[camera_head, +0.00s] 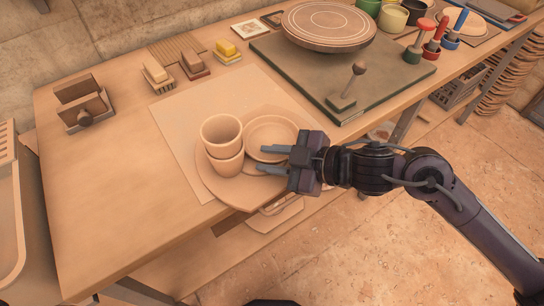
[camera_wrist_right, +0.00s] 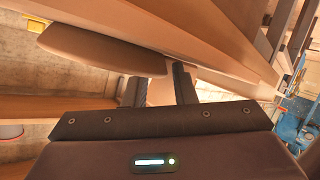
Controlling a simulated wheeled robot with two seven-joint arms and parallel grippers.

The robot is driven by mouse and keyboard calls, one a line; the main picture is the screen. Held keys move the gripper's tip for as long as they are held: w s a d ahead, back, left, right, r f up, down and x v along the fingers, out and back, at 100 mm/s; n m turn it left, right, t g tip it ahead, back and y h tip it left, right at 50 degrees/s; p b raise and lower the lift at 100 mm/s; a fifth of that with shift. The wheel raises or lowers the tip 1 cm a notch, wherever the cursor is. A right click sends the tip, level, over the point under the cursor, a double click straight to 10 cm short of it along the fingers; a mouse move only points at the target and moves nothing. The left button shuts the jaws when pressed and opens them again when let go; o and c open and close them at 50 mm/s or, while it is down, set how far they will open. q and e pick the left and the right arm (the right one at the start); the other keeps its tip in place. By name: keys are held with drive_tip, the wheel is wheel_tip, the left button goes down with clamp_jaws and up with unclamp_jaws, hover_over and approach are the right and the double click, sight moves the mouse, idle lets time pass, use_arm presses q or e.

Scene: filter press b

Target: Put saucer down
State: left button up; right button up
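The saucer (camera_head: 268,132) is a round, pale clay dish. It sits on a round tray (camera_head: 225,190), right of two stacked cups (camera_head: 221,133). My right gripper (camera_head: 266,159) is at the saucer's near right edge, with its fingers apart, one overlapping the saucer's rim in the picture. In the right wrist view the two fingers (camera_wrist_right: 160,85) stand apart beside a pale rounded edge (camera_wrist_right: 95,50); I cannot tell whether it is saucer or tray. Nothing is visibly clamped between them. My left gripper is not in view.
The tray lies on a pale mat (camera_head: 185,112) at the table's front edge. A green board (camera_head: 390,80) with a round disc (camera_head: 328,22) is behind right. Several small blocks and a brown holder (camera_head: 83,103) stand at the back left. The front left table is clear.

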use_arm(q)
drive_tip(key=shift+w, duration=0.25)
use_arm(e)
drive_tip(key=shift+s, duration=0.1)
drive_tip(key=shift+d+r, duration=0.1)
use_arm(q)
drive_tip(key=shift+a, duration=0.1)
use_arm(e)
drive_tip(key=v, duration=1.1)
drive_tip(key=shift+s+d+r, duration=0.15)
drive_tip(key=shift+d, duration=0.15)
